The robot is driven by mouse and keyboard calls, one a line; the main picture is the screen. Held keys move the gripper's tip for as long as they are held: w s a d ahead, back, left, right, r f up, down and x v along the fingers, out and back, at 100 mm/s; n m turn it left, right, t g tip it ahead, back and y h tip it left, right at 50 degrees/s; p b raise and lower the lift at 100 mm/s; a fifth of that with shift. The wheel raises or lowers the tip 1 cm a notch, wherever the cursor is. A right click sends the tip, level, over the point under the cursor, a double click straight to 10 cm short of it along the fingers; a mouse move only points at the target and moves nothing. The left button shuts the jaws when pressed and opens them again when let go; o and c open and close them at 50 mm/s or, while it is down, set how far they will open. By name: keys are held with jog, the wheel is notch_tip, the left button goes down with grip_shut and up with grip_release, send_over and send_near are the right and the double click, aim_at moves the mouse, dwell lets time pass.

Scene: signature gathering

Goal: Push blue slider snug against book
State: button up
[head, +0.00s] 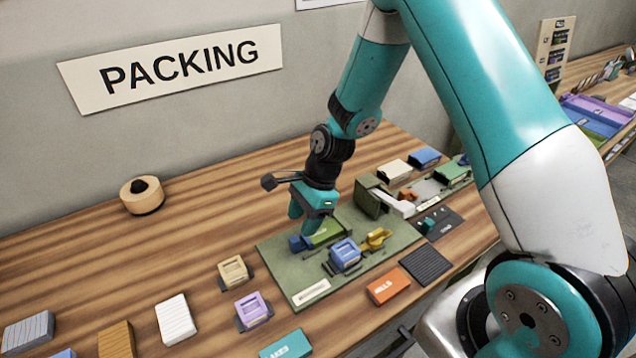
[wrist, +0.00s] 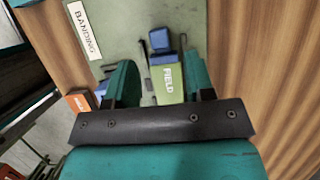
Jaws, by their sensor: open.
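The blue slider (head: 297,243) lies on the green mat (head: 283,268), at the left end of a green book (head: 328,236). In the wrist view the slider (wrist: 160,40) is at the far end of the book (wrist: 168,86), which is marked FIELD. The slider's near part is very close to the book; I cannot tell whether they touch. My gripper (head: 306,222) is open above the book. In the wrist view its fingers (wrist: 160,84) stand apart on either side of the book. They hide part of the book in the head view.
A blue frame-like block (head: 345,253) and a yellow piece (head: 375,240) stand on the mat in front of the book. An orange box (head: 388,286) and a dark ribbed pad (head: 426,264) lie beyond its front edge. Bare table lies behind and left.

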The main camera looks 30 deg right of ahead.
jog(key=b+v, duration=0.1)
jog(key=v, duration=1)
jog(key=shift+d+r, duration=0.2)
jog(key=shift+r, duration=0.15)
jog(key=shift+s, duration=0.1)
